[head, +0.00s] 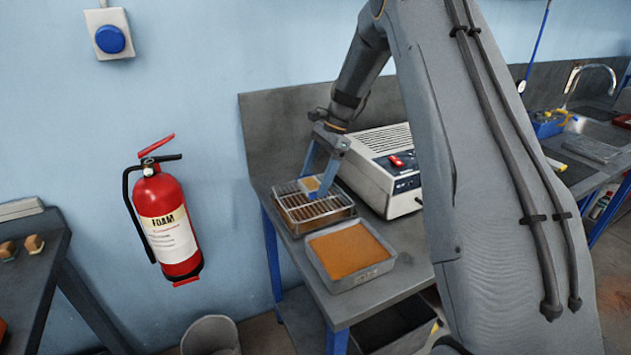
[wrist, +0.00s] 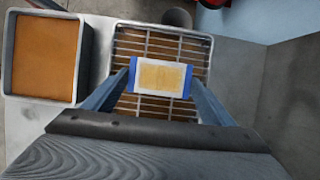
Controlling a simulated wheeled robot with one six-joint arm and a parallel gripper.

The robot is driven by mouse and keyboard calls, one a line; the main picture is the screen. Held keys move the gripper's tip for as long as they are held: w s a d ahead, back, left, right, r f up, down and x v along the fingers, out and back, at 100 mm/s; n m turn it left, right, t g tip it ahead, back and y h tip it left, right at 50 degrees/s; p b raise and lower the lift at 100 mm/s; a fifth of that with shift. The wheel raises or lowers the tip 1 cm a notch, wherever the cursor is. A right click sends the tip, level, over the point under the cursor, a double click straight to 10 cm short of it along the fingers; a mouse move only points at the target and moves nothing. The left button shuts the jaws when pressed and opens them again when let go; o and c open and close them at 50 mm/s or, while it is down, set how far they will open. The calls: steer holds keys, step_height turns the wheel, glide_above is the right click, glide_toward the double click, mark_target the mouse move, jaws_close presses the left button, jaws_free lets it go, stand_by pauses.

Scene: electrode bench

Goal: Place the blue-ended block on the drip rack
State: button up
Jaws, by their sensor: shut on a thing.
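The block (wrist: 161,77) is tan with a pale border and blue ends, and it sits between the two fingers of my gripper (wrist: 161,82) in the wrist view. My gripper is shut on it by the blue ends. In the head view my gripper (head: 318,183) holds the block (head: 312,184) at the drip rack (head: 297,212), a wire grid over a tray with brown contents. The rack also shows behind the block in the wrist view (wrist: 194,52). I cannot tell whether the block touches the wires.
A grey tray of orange-brown liquid (head: 387,266) stands right in front of the rack. A white power unit with a red switch (head: 372,165) stands to the right of the rack. A red fire extinguisher (head: 166,220) hangs on the wall at left. A bin (head: 211,335) is below.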

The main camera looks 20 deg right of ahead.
steer(key=shift+f, duration=0.9)
steer(key=shift+f, duration=0.15)
steer(key=o, duration=1.7)
steer(key=s+b+v, duration=0.1)
steer(key=b+v, duration=0.3)
steer(key=v, duration=0.7)
steer(key=s+a+f+n+h, duration=0.1)
steer(key=s+f+n, duration=0.2)
steer(key=s, duration=0.7)
steer(key=s+a+f+n+t+h, duration=0.1)
steer(key=s+a+f+n+h, duration=0.1)
steer(key=s+n, duration=0.5)
steer(key=s+a+f+n+t+h, duration=0.1)
steer(key=s+f+n, duration=0.3)
steer(key=s, duration=0.9)
steer(key=shift+s+a+f+n, duration=0.2)
steer(key=shift+a+n, duration=0.25)
steer(key=shift+n, duration=0.45)
